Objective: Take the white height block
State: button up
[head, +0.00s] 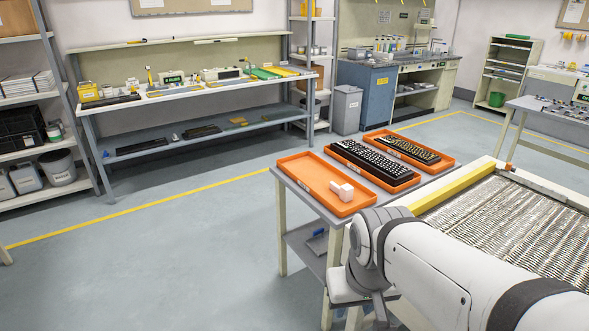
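The white height block (341,190) is a small, pale, blocky piece. It lies in the left orange tray (310,179), towards the tray's right side. That tray is on the near left part of a small grey table (284,178). My white arm comes in from the lower right, and its rounded joint is just in front of the table, below the block in the picture. Grey parts hang under this joint, but I cannot make out gripper fingers. Nothing of mine touches the block.
A machine with a ribbed bed (515,220) and yellow edge adjoins on the right. A lower shelf (310,240) is under the tabletop. The floor at left is clear.

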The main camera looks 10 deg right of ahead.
aim_at(345, 193)
jog(key=u, duration=0.05)
jog(key=i, duration=1.5)
jog(key=z, duration=0.7)
